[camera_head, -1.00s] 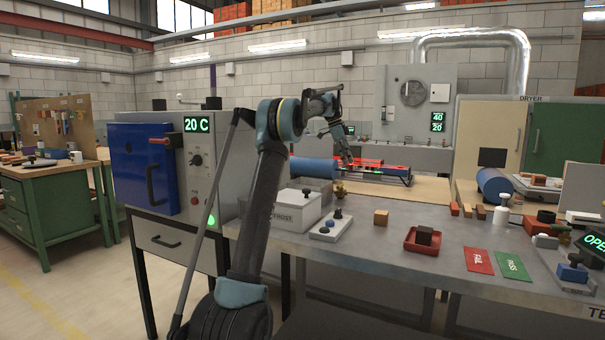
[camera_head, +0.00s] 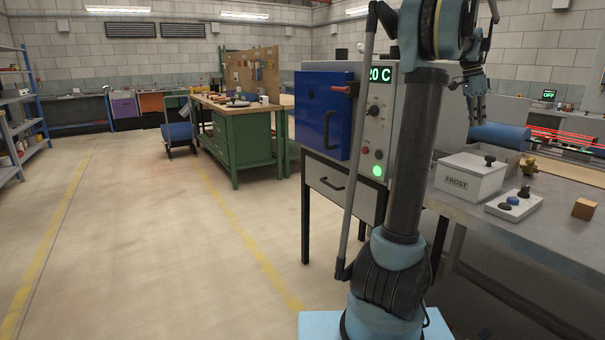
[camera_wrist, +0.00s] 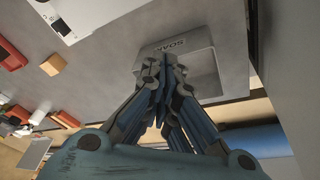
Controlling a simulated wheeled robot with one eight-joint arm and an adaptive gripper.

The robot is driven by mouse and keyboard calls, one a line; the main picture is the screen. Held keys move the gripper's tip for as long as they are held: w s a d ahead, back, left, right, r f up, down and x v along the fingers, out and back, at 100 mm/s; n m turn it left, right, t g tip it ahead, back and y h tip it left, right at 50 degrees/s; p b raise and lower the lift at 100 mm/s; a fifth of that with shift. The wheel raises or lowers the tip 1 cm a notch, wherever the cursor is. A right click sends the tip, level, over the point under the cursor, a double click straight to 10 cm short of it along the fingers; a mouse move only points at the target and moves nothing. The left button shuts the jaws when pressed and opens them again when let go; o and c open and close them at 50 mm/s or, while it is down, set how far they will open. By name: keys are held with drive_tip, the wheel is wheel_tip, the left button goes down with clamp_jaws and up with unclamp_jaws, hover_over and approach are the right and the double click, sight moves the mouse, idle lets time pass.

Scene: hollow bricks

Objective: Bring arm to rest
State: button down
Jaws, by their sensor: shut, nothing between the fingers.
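My arm stands upright beside the bench in the head view, bent over at the top. My gripper (camera_head: 474,118) hangs from it with its fingers pointing down, above the bench's left end. It is shut and empty. In the wrist view the fingertips (camera_wrist: 163,66) come together over a grey open box marked SOAK (camera_wrist: 206,75). They hide part of that box. I see no contact with anything on the bench.
The oven with a blue door (camera_head: 323,115) stands left of my arm. The floor (camera_head: 150,240) at left is clear.

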drive_tip(key=s+a+f+n+t, duration=0.1)
drive_tip(key=s+a+f+n, duration=0.25)
drive_tip(key=a, duration=0.55)
drive_tip(key=s+a+f+n, duration=0.2)
drive_tip(key=s+a+n, duration=0.15)
drive_tip(key=a, duration=0.55)
drive_tip(key=s+a+f+n+t, duration=0.1)
drive_tip(key=s+a+f+n, duration=0.2)
drive_tip(key=a, duration=0.6)
drive_tip(key=s+a+f+n+y, duration=0.1)
drive_tip(key=s+a+f+n, duration=0.3)
drive_tip(key=s+a+f, duration=0.4)
drive_tip(key=s+a+f+n+t+y, duration=0.1)
drive_tip(key=s+a+f+n, duration=0.4)
drive_tip(key=s+a+f, duration=0.3)
drive_tip(key=s+f, duration=0.4)
drive_tip(key=f, duration=0.2)
drive_tip(key=shift+f+n+y, duration=0.3)
drive_tip(key=shift+y, duration=0.1)
drive_tip(key=shift+a, duration=0.1)
